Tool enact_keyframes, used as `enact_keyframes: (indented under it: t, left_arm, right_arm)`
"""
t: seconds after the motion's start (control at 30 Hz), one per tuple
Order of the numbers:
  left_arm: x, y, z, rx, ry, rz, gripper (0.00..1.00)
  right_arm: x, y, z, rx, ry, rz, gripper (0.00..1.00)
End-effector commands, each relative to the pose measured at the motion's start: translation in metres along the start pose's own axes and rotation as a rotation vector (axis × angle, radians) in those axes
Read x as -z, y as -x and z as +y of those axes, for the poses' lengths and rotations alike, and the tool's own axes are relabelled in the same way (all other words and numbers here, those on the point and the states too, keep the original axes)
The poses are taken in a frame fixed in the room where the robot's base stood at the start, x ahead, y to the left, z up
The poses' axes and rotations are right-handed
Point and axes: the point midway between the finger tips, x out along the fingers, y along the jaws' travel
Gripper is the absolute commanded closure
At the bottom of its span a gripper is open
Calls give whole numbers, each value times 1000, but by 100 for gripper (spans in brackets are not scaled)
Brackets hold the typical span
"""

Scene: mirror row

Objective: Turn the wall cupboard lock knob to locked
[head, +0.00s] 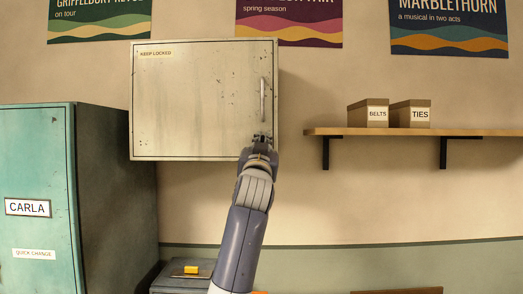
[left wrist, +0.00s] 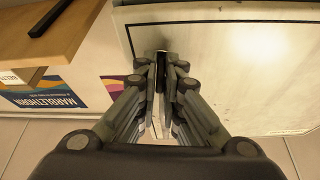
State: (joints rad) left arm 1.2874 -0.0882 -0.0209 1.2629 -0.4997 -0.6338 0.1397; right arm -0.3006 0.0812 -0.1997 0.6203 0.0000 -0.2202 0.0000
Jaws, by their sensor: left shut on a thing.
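The wall cupboard (head: 200,100) is a pale, worn metal box labelled "KEEP LOCKED", with its door shut. Its vertical handle (head: 263,98) is near the door's right edge. My left gripper (head: 261,138) is at the door's lower right, below the handle. In the left wrist view its fingertips (left wrist: 163,60) are closed together at the cupboard face (left wrist: 215,60). They are shut on the lock knob, which they hide almost wholly, so its turn position cannot be told. My right gripper is in neither view.
A wooden shelf (head: 450,132) with two boxes, "BELTS" (head: 367,114) and "TIES" (head: 410,114), is right of the cupboard. A green locker (head: 35,150) labelled "CARLA" stands at the left. A yellow item (head: 191,269) lies on a grey surface below. Wall between cupboard and shelf is clear.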

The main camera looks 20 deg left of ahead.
Motion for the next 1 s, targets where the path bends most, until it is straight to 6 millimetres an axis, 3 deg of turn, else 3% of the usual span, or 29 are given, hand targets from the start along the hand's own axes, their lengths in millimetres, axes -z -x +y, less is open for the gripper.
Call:
enact_keyframes:
  t: [0.33,0.87,0.9,0.97,1.0]
  left_arm:
    - [-2,0,2,49,124,-5,100]
    - [-1,0,1,58,143,-3,100]
    - [-1,0,1,58,143,-3,86]
    - [-1,0,1,58,143,-3,72]
    - [-1,0,1,58,142,-3,72]
  right_arm:
    - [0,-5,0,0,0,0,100]
    - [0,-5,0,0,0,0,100]
    - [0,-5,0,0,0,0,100]
    - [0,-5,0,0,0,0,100]
    - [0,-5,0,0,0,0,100]
